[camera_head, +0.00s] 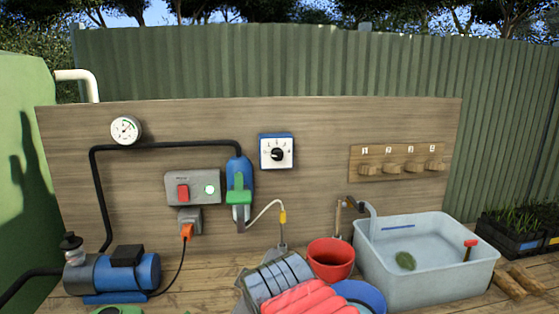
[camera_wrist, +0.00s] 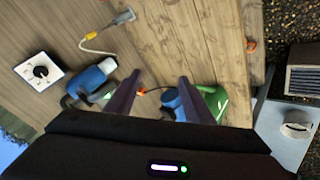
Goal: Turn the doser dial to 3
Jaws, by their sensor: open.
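The doser dial (camera_head: 277,152) is a round black knob on a white plate with a blue border, fixed upright on the wooden board. Small marks ring the knob, but they are too small to read, so I cannot tell which number it points to. In the wrist view the dial (camera_wrist: 41,71) shows tilted at the far left. My gripper (camera_wrist: 160,76) is open, with two dark fingers apart and nothing held. The dial is outside the fingers, to their left in that view. I cannot make out the gripper in the head view.
Right of the switch box (camera_head: 192,188) is a blue and green device (camera_head: 239,188) with a black pipe. A pressure gauge (camera_head: 126,130) is upper left. A red bucket (camera_head: 331,260) and grey basin (camera_head: 427,250) stand right. The board around the dial is clear.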

